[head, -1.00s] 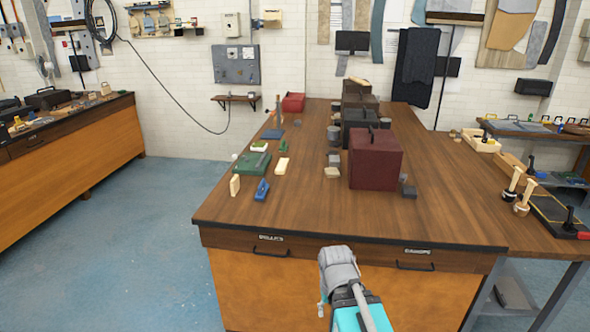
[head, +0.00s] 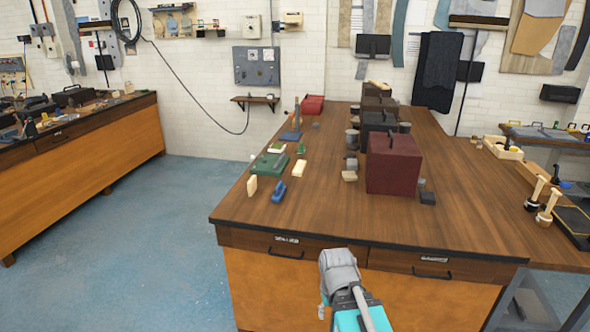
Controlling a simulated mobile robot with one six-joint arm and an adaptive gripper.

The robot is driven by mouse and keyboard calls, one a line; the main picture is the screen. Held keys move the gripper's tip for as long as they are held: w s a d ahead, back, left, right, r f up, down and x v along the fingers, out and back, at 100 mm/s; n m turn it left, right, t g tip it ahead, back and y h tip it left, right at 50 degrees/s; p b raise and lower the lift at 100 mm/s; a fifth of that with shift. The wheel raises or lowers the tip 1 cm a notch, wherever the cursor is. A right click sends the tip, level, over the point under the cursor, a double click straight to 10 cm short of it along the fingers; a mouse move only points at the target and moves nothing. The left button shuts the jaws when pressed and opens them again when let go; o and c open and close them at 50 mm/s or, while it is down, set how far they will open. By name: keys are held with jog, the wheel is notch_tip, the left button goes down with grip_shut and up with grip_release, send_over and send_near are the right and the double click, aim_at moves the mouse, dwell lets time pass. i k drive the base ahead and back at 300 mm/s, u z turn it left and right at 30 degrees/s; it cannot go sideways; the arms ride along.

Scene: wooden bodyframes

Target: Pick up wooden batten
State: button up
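Small pale wooden pieces lie on the left part of the workbench (head: 330,218) in the head view. One stands upright near the left edge (head: 252,186), and another pale block (head: 299,169) lies farther back, right of a green tool. I cannot tell which of them is the wooden batten. My gripper (head: 323,311) is at the bottom of the view, in front of the bench's drawers and below its top, well apart from these pieces. Its fingers are mostly hidden behind the wrist, so its opening does not show.
A blue tool (head: 279,191) and a green tool (head: 269,164) are beside the pale pieces. A dark red box (head: 394,164) blocks the bench's middle. The bench front is clear. Open blue floor (head: 150,250) lies left, before another bench (head: 85,155).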

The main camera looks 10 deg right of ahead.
aim_at(300, 167)
jog(key=i, duration=0.9)
jog(key=z, duration=0.05)
